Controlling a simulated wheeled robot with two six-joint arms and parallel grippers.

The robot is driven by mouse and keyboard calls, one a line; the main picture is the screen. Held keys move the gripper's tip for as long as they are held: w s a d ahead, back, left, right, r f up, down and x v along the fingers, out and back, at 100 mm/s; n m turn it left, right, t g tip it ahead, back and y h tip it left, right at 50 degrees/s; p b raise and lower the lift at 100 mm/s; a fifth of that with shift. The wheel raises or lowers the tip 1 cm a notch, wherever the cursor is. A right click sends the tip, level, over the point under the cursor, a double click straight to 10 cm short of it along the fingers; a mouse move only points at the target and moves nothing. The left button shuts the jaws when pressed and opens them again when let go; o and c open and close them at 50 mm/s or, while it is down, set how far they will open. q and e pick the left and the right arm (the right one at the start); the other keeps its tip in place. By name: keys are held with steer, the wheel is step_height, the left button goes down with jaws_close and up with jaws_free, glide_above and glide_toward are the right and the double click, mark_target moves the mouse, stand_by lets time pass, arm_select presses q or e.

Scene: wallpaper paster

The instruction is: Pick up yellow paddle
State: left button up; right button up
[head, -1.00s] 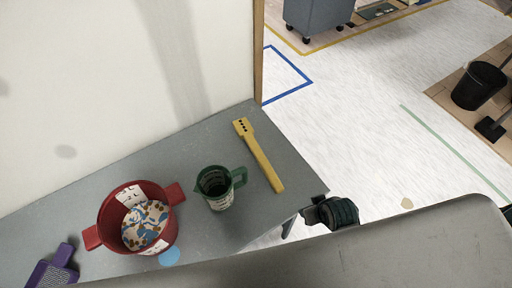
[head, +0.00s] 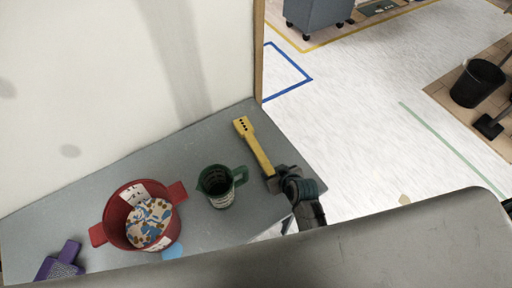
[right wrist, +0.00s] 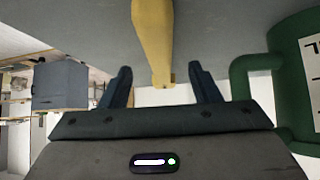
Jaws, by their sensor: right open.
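The yellow paddle (head: 255,149) lies on the grey table, its wide slotted end toward the wall and its narrow end toward my right gripper. My right gripper (head: 275,177) is at that narrow end in the head view and covers its tip. In the right wrist view, the open right gripper (right wrist: 161,82) has one finger on each side of the paddle's end (right wrist: 154,40), with gaps between the fingers and the paddle. My left gripper does not show.
A green measuring jug (head: 217,188) stands left of the paddle, and its handle (right wrist: 240,72) is close to the right finger in the wrist view. A red pot (head: 129,235) and a purple tool (head: 67,254) are further left on the table (head: 190,150).

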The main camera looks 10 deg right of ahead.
mark_target(270, 170)
steer(key=p+x, duration=0.1)
steer(key=x, duration=0.2)
steer(key=shift+w+f, duration=0.1)
steer(key=shift+f, duration=0.35)
steer(key=shift+w+f+p, duration=0.25)
steer(key=shift+f+p, duration=0.05)
steer(key=c, duration=1.1)
steer(key=shift+o, duration=0.2)
steer(key=shift+r, duration=0.1)
step_height(270, 170, up, 10)
steer(key=b, duration=0.2)
